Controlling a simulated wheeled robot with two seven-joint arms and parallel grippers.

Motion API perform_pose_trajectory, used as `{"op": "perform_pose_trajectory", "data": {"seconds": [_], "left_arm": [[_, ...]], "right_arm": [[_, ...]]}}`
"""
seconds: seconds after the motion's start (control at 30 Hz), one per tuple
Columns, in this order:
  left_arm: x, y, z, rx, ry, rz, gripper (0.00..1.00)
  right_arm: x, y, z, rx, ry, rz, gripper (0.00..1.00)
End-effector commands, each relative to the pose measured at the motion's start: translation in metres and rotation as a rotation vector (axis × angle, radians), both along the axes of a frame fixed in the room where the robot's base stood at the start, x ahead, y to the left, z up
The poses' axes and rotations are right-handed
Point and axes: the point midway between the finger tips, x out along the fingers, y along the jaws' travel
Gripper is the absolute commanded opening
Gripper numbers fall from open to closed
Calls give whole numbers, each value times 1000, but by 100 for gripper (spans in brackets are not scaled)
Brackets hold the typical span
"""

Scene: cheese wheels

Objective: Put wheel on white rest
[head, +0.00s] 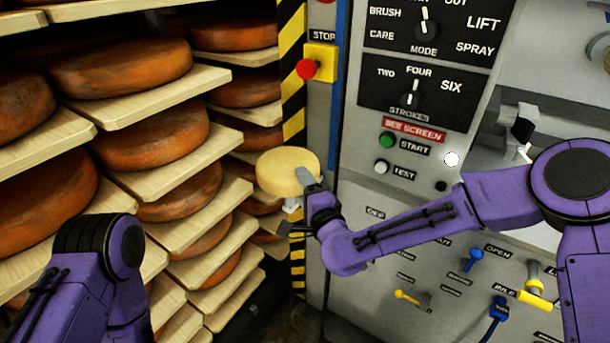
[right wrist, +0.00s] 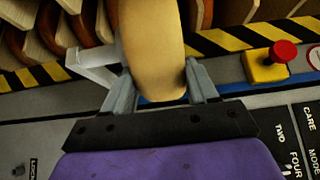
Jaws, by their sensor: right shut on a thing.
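A pale yellow cheese wheel (head: 283,171) is held in front of the control cabinet, near its striped left edge. My right gripper (head: 304,178) is shut on the wheel's near right side. In the right wrist view the wheel (right wrist: 150,45) stands between the two fingers of the gripper (right wrist: 161,85). A white bracket, which looks like the white rest (right wrist: 93,66), shows left of the wheel there. In the head view a small white piece (head: 292,204) shows just under the wheel; whether they touch I cannot tell. My left gripper is out of view; only its arm shows at lower left.
Shelves of orange-brown wheels (head: 122,68) on pale boards (head: 150,97) fill the left side. The control cabinet (head: 350,185) carries a red stop button (head: 306,69), a green start button (head: 387,139) and several valve handles. A yellow-black striped post (head: 292,60) stands between shelves and cabinet.

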Motion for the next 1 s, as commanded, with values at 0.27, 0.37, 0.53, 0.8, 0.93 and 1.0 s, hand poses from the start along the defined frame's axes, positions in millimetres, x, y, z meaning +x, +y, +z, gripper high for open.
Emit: {"op": "perform_pose_trajectory", "data": {"seconds": [0.27, 0.37, 0.53, 0.8, 0.93, 1.0], "left_arm": [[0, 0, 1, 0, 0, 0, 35], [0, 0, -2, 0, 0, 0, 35], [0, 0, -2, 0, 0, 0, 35], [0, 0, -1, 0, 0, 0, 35], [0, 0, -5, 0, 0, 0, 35], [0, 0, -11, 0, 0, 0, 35]], "right_arm": [[1, 0, -1, 5, -10, -1, 0], [1, 0, -3, 5, -10, -1, 0], [0, 0, -7, 2, -3, -1, 84], [0, 0, -5, 2, -3, -1, 84], [-11, -4, -6, 2, -2, 1, 84], [-26, -9, -7, 2, -3, 1, 84]]}}
